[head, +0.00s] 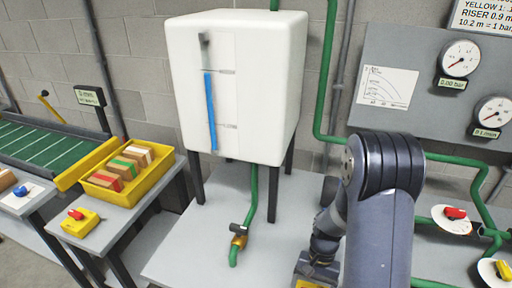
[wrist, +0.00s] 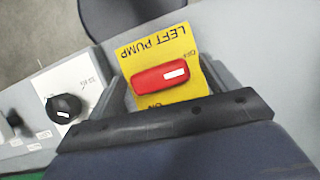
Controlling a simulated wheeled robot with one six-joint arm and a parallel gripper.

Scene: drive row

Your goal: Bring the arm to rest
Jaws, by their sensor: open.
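My arm (head: 385,200) reaches down at the lower right of the head view. My gripper (wrist: 162,76) is open and empty in the wrist view, with its grey fingers to the left and right of a red switch handle (wrist: 150,79). The handle lies roughly crosswise on a yellow plate (wrist: 145,52) marked LEFT PUMP, with OFF and ON labels. A white mark sits toward the handle's right end. I cannot tell whether the fingers touch the handle. In the head view the gripper is at the bottom edge over a bit of the yellow plate (head: 312,285), mostly hidden.
A white tank (head: 270,90) with a blue level strip stands on the grey bench (head: 190,245). A brass valve (head: 239,241) sits below it. Gauges (head: 460,60) and green pipes (head: 440,157) are at right. A black knob (wrist: 63,107) is beside the switch. A yellow tray (head: 85,187) stands left.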

